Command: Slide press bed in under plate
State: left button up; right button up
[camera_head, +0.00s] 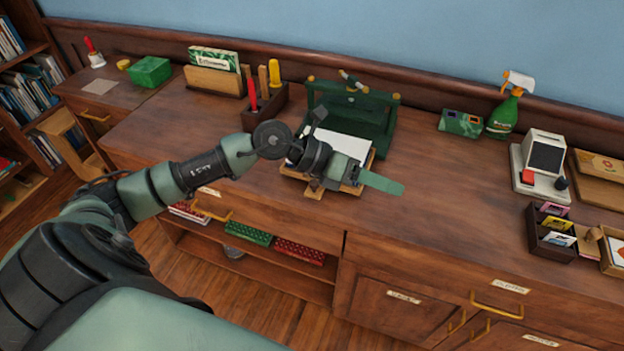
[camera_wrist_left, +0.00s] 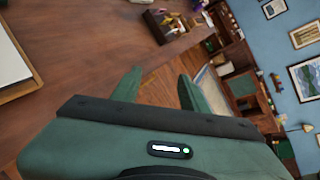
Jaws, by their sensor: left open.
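The green press (camera_head: 350,105) stands at the back of the wooden counter, with a brass-coloured fitting on top. Its wooden press bed (camera_head: 318,190) sticks out at the front, with white paper (camera_head: 352,148) on it. How far the bed reaches under the plate is hidden by my arm. My left gripper (camera_head: 398,188) is over the bed's front right side, its fingers pointing right past it. In the left wrist view the gripper (camera_wrist_left: 157,88) is open with nothing between its fingers. The bed's edge and paper (camera_wrist_left: 14,75) show at the left there. My right gripper is not in view.
A pen holder (camera_head: 268,105) stands left of the press. A green box (camera_head: 461,123) and spray bottle (camera_head: 503,115) are at the back right. A card tray (camera_head: 552,240) and a small white device (camera_head: 543,155) stand farther right. The counter between press and tray is clear.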

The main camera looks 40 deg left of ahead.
pick_arm(q)
jog(key=a+f+m+g+y, duration=0.1)
jog(key=a+f+m+y, duration=0.2)
jog(key=a, duration=0.4)
jog(key=g+y, duration=0.2)
jog(key=y, duration=0.4)
send_near(314, 182)
jog(key=shift+n, duration=0.3)
jog(key=p+x, duration=0.1)
jog(key=x, duration=0.7)
jog(key=shift+f, duration=0.2)
grip_shut()
jog(key=shift+t, duration=0.3)
